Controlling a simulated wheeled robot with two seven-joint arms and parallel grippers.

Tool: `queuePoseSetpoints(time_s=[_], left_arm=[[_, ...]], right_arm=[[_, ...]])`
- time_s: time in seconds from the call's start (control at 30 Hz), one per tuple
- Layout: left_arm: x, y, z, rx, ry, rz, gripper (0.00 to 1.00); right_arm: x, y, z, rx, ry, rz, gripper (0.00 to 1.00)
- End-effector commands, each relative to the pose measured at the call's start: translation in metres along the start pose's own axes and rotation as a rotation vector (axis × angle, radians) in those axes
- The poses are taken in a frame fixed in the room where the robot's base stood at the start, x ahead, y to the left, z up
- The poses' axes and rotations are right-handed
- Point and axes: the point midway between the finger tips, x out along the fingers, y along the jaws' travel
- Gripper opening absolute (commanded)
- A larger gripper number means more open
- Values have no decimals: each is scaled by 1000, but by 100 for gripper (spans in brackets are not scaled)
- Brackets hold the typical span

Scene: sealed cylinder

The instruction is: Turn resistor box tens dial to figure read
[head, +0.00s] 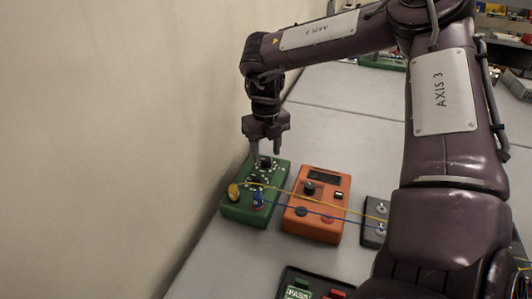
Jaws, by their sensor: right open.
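The green resistor box (235,212) sits on the grey table near the wall. It has two black dials with rings of white marks, an upper dial (266,163) and a lower dial (257,181). A yellow plug (233,192) and a blue plug (258,200) stand at its front end. My right gripper (265,152) points down over the upper dial with its fingers apart; I cannot tell whether they touch it. The orange meter (318,222) stands right of the box; its dark display (324,177) shows no readable figure. My left gripper is not in view.
Yellow and blue leads (318,203) run from the box across the meter to a dark terminal block (374,215). A dark tray (290,277) with a green PASS piece lies at the front. The wall (110,140) is close on the left. The table behind the box is clear.

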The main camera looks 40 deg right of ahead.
Motion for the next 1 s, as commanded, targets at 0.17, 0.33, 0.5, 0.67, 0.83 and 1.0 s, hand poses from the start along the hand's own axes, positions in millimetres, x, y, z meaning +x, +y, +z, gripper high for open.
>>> queuePoseSetpoints(time_s=[0.17, 0.33, 0.5, 0.67, 0.83, 1.0], left_arm=[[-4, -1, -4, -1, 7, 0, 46], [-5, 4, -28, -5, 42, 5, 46], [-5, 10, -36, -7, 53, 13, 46], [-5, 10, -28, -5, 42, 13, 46], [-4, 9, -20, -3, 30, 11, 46], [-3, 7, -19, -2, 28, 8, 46]], right_arm=[[19, 0, 0, 0, 1, 0, 47], [24, 0, 0, 0, -1, 1, 47], [24, 0, 0, 0, -1, 0, 47], [24, 0, 0, 0, -1, 0, 26], [24, 0, 0, 0, -1, 0, 4], [24, 0, 0, 8, -1, -1, 2]])
